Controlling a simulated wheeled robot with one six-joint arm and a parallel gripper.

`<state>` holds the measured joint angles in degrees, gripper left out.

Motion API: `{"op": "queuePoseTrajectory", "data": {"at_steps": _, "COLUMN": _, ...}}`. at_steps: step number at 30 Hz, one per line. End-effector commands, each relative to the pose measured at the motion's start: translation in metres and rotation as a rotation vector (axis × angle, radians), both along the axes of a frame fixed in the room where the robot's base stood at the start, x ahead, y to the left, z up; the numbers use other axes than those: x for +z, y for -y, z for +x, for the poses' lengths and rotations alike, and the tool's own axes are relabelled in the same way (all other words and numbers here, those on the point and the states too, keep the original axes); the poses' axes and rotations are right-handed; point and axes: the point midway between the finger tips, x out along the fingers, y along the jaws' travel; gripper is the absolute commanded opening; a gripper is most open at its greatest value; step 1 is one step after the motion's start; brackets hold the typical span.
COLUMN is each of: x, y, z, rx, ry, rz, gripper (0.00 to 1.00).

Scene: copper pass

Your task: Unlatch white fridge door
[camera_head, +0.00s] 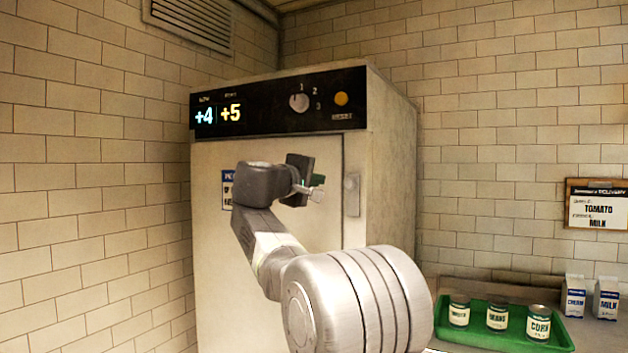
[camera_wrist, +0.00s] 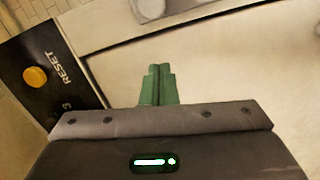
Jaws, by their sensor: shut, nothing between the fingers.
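The white fridge (camera_head: 392,150) stands against the tiled wall, its door (camera_head: 210,270) shut under a black control panel. A small pale latch plate (camera_head: 352,194) sits on the fridge front, right of the door's edge. My gripper (camera_head: 318,187) is in front of the door's upper right part, just left of the latch in the picture. In the wrist view, my gripper's green fingers (camera_wrist: 158,84) are together and empty, pointing at the pale fridge front. The latch (camera_wrist: 150,8) shows partly at the top edge there. I cannot tell whether the fingers touch the fridge.
The control panel (camera_head: 270,105) has a dial (camera_head: 299,102) and a yellow reset button (camera_head: 341,99). On the counter at right, a green tray (camera_head: 460,338) holds three cans. Two cartons (camera_head: 606,298) stand beside it. A delivery sign (camera_head: 597,205) hangs on the wall.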

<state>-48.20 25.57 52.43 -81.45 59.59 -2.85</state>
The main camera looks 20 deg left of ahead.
Motion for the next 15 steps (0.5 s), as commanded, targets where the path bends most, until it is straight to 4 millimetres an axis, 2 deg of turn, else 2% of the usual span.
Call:
{"op": "queuePoseTrajectory", "data": {"at_steps": 1, "x": 0.000, "y": -0.003, "z": -0.010, "rx": 0.003, "ry": 0.000, "rz": 0.000, "gripper": 0.00}}
{"op": "queuePoseTrajectory", "data": {"at_steps": 15, "x": 0.001, "y": -0.017, "z": -0.085, "rx": 0.004, "ry": 0.000, "rz": -0.001, "gripper": 0.00}}
